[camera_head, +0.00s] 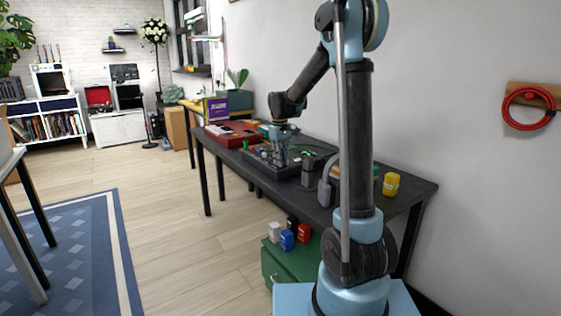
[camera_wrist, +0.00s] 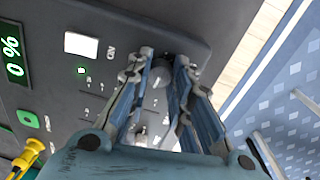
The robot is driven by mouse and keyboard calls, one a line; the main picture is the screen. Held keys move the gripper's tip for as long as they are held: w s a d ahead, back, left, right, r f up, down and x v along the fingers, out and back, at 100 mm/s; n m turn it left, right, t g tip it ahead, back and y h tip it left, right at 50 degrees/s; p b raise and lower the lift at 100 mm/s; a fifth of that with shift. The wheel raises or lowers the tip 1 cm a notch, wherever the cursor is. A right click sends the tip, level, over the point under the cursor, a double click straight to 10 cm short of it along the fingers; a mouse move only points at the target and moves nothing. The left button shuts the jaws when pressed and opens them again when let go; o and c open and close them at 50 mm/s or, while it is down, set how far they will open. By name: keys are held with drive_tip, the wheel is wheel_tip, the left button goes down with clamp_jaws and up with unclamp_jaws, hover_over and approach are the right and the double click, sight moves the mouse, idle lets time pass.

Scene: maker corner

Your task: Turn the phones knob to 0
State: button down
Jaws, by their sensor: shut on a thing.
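In the head view my gripper (camera_head: 281,152) is over the device.
A white button (camera_wrist: 81,44), a green button (camera_wrist: 28,118) and a yellow plug (camera_wrist: 28,158) are on the panel. On the dark table (camera_head: 410,190) are a red case (camera_head: 232,134) and a yellow jar (camera_head: 391,184). A green cabinet (camera_head: 283,268) with small containers stands below.

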drive_tip(key=n, duration=0.7)
drive_tip(key=shift+w, duration=0.15)
drive_tip(key=n, duration=0.6)
drive_tip(key=shift+r, duration=0.1)
drive_tip(key=shift+n, duration=0.4)
drive_tip(key=c, duration=1.4)
unclamp_jaws()
drive_tip(key=shift+d+y, duration=0.1)
drive_tip(key=shift+y, duration=0.2)
wheel_tip(320, 180, up, 12)
drive_tip(key=shift+s, duration=0.25)
